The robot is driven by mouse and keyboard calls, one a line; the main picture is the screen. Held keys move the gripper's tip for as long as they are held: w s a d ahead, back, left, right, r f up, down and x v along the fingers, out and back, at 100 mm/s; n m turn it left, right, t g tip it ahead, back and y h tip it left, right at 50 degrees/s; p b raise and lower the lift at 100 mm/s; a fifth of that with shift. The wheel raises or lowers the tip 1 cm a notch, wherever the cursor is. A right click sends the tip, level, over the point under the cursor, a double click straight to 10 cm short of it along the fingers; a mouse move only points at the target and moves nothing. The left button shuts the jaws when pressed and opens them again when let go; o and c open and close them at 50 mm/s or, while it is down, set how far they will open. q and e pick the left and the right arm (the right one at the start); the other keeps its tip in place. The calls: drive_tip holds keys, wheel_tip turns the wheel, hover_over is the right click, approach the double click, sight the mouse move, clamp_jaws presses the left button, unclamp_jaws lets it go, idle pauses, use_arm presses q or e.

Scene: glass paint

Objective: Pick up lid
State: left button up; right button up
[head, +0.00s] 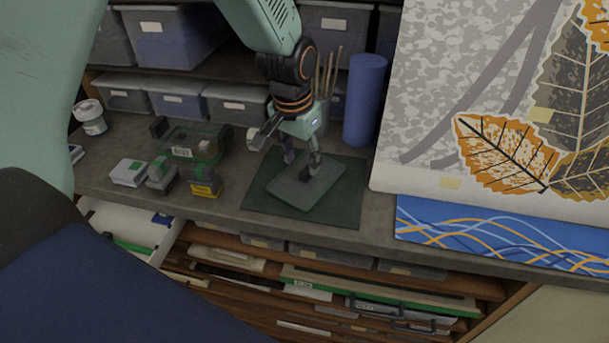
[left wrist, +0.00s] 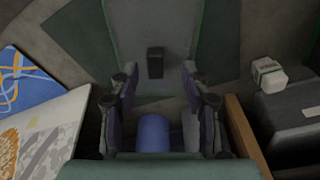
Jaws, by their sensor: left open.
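The lid (head: 325,182) is a flat grey-green plate with rounded edges. It lies tilted in direction on a dark green mat (head: 258,195) on the bench. In the left wrist view the lid (left wrist: 175,30) shows a small black knob (left wrist: 155,62) standing on it. My left gripper (head: 301,163) is over the lid, pointing down, with its fingers apart. In the left wrist view the left gripper (left wrist: 159,78) is open, and the knob appears between and just beyond its fingertips. I cannot tell whether the fingers touch the lid. My right gripper is not in view.
A blue cylinder (head: 364,100) and a pot of brushes stand behind the mat. A clear box (head: 190,140) and small blocks stand to the left. A large leaf picture (head: 480,80) stands at right. Drawers below the bench edge are partly open.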

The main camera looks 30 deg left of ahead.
sight(306, 170)
use_arm(q)
drive_tip(key=f, duration=0.1)
drive_tip(key=w+d+f, duration=0.1)
drive_tip(key=f, duration=0.1)
drive_tip(key=shift+w+d+f, duration=0.1)
drive_tip(key=shift+w+d, duration=0.05)
drive_tip(key=shift+w, duration=0.1)
drive_tip(key=shift+s+a, duration=0.25)
drive_tip(key=shift+a, duration=0.1)
drive_tip(key=shift+s+a, duration=0.1)
drive_tip(key=shift+s, duration=0.05)
drive_tip(key=shift+c, duration=1.4)
drive_tip(key=shift+w+d, duration=0.35)
drive_tip(key=shift+d, duration=0.05)
drive_tip(key=c, duration=0.5)
drive_tip(key=shift+s+a, duration=0.1)
drive_tip(key=shift+a, duration=0.05)
clamp_jaws()
drive_tip(key=shift+s+a, duration=0.15)
